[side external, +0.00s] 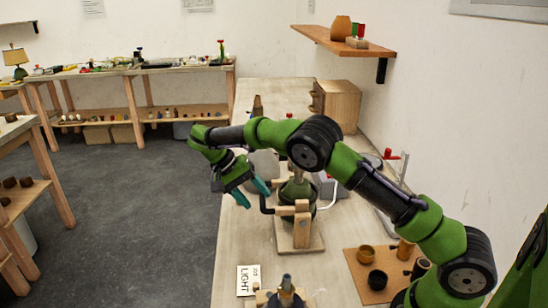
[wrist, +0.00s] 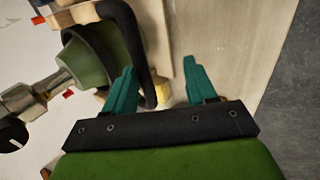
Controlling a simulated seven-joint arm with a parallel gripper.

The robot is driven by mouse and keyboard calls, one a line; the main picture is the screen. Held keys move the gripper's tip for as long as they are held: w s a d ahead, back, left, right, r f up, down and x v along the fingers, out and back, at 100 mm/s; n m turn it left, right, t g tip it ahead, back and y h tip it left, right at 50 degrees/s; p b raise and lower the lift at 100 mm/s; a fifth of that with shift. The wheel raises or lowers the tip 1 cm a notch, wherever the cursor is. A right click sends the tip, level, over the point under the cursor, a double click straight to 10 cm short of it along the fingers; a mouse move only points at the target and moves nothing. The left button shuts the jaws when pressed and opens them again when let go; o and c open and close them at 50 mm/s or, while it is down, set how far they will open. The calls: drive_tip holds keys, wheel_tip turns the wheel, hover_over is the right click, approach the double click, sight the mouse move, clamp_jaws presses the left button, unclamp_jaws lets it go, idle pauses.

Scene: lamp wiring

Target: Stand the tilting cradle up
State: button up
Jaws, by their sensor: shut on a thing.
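The tilting cradle (side external: 302,228) is a light wooden frame on a square base, standing on the long bench. It carries a dark green, bell-shaped lamp part (side external: 298,189) with a metal neck; in the wrist view this green part (wrist: 88,62) lies sideways across the picture. A bent black handle (side external: 265,205) sticks out on the cradle's left, and it also shows in the wrist view (wrist: 135,50).
A card reading LIGHT (side external: 248,280) lies on the front left of the bench. A wooden board with small cups (side external: 368,262) is at the right. A wooden box (side external: 336,104) stands behind. The bench's left edge is close to my gripper.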

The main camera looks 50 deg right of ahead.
drive_tip(key=v, duration=0.7)
drive_tip(key=shift+r, duration=0.2)
drive_tip(key=shift+w+a, duration=0.1)
drive_tip(key=s+d+r+t, duration=0.2)
drive_tip(key=d+r, duration=0.1)
drive_tip(key=r, duration=0.6)
drive_tip(key=s+d+r+t, duration=0.3)
drive_tip(key=d+r, duration=0.1)
drive_tip(key=r, duration=0.6)
drive_tip(key=s+a+f+n+t+y, duration=0.1)
drive_tip(key=s+a+f+t+y, duration=0.1)
drive_tip(key=s, duration=0.5)
drive_tip(key=s+a+f+n+t+y, duration=0.2)
drive_tip(key=s+a+f, duration=0.1)
drive_tip(key=s, duration=0.5)
drive_tip(key=s+a+f+n+t+y, duration=0.2)
drive_tip(key=s+a+f+t, duration=0.1)
drive_tip(key=s, duration=0.5)
drive_tip(key=shift+f+y, duration=0.4)
drive_tip(key=shift+f, duration=0.5)
